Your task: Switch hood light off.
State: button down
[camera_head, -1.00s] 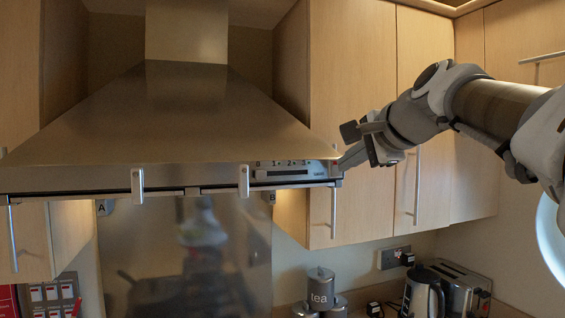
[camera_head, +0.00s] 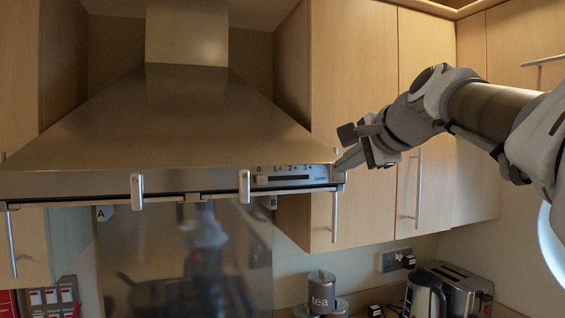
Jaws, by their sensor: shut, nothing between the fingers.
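The steel range hood (camera_head: 180,120) fills the left and middle of the head view. Its front control panel (camera_head: 290,178) has a slot marked 0 to 3, with the pale slider knob (camera_head: 262,180) at the 0 end. My gripper (camera_head: 347,163) is shut and empty, with its tips at the right end of the panel. The tips appear to touch or nearly touch the hood's front there and partly cover that end. The switch under the tips is too small and covered to make out. The hood's lamps are not directly visible.
Wooden wall cupboards (camera_head: 360,100) with long handles stand behind and right of my gripper. Two metal clips (camera_head: 244,187) hang on the hood's front edge. Below are a tea canister (camera_head: 322,290), a kettle (camera_head: 424,296) and a toaster (camera_head: 462,290).

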jog(key=shift+r+p, duration=0.65)
jog(key=shift+r, duration=0.15)
